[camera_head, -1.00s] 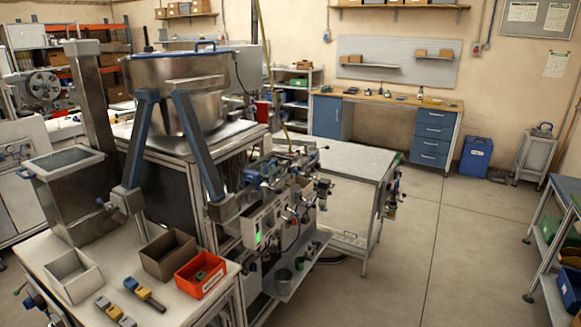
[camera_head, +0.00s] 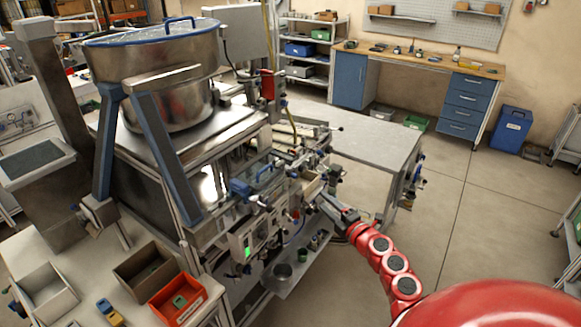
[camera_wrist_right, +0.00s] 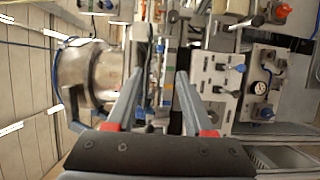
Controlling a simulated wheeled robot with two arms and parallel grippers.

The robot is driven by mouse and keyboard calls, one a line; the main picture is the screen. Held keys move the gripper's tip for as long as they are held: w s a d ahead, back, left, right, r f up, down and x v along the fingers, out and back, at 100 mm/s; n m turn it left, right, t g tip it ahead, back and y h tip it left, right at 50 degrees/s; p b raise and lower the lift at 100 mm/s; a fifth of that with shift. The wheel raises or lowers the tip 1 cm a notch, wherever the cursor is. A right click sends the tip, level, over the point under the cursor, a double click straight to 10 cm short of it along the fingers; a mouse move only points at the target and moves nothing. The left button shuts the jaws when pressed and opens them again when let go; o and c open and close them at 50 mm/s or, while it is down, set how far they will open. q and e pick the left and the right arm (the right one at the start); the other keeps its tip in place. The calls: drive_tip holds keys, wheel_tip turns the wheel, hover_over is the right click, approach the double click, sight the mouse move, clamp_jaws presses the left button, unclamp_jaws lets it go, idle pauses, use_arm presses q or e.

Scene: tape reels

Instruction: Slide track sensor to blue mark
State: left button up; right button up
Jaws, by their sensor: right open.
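My right gripper (camera_head: 328,203) is open beside the machine's front rail assembly (camera_head: 268,180), with its arm coming in from the lower right. In the right wrist view the two fingers of this gripper (camera_wrist_right: 158,76) are spread apart, with nothing visibly held between them. Between and beyond them runs a narrow track (camera_wrist_right: 168,62) with small coloured patches, including yellowish and blue ones. The track sensor is too small and blurred to tell apart from the other fittings, and which patch is the blue mark is unclear. My left gripper is not in view.
A control panel with knobs (camera_wrist_right: 222,82) lies right of the fingers in the wrist view. A large steel bowl (camera_head: 160,75) stands on the machine. A side table (camera_head: 375,145) stands behind the gripper. An orange bin (camera_head: 178,302) sits at lower left. Floor at right is clear.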

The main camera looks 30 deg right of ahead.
drive_tip(key=p, duration=0.3)
approach(297, 177)
drive_tip(key=w, duration=0.4)
drive_tip(key=shift+w+a+r, duration=0.1)
drive_tip(key=shift+w+r, duration=0.1)
drive_tip(key=shift+w, duration=0.1)
drive_tip(key=w, duration=0.2)
drive_tip(key=w+b, duration=0.1)
drive_tip(key=w, duration=0.1)
drive_tip(key=shift+w+f, duration=0.2)
drive_tip(key=shift+w, duration=1)
drive_tip(key=shift+a, duration=0.1)
drive_tip(key=c, duration=0.8)
clamp_jaws()
drive_tip(key=shift+s, duration=0.1)
